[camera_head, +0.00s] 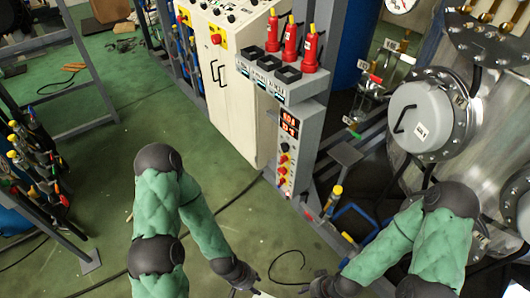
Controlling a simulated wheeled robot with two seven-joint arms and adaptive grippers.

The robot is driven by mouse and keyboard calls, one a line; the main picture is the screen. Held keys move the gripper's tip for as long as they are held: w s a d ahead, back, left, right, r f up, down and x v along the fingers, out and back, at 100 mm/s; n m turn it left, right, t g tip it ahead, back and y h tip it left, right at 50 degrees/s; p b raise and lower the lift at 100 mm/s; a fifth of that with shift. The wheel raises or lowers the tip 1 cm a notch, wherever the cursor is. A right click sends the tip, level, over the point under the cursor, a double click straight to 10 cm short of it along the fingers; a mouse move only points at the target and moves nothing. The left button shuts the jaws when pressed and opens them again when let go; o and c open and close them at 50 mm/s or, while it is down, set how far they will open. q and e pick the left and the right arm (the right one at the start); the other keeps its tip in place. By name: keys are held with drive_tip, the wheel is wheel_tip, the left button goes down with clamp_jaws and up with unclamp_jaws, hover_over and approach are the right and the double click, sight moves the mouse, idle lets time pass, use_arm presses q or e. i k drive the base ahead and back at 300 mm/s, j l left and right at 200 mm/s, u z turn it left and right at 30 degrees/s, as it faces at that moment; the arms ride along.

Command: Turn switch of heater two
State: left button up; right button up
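A narrow grey control panel (287,152) stands upright near the middle of the view. It has two red number displays (289,123) at the top and a column of small red, yellow and dark knobs (283,170) below. I cannot read which of them belongs to heater two. My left gripper (257,292) is at the bottom edge, below and apart from the panel, and mostly cut off. My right gripper (312,289) is also at the bottom edge, small and dark, apart from the panel. Whether either gripper is open or shut cannot be made out.
Red bottles (290,43) stand in holders above the panel. A cream cabinet (232,85) is behind it. A steel vessel with a round grey cover (416,117) fills the right. A tool rack (40,165) stands left. Green floor (105,165) between is mostly open.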

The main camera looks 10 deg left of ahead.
sight(283, 171)
drive_tip(key=i+j+z, duration=0.15)
drive_tip(key=j, duration=0.2)
drive_tip(key=i+j+z, duration=0.2)
drive_tip(key=j, duration=0.2)
drive_tip(key=i+j+z, duration=0.15)
drive_tip(key=j, duration=0.25)
drive_tip(key=j+z, duration=0.15)
drive_tip(key=j, duration=0.25)
drive_tip(key=i+j+z, duration=0.15)
drive_tip(key=j, duration=0.3)
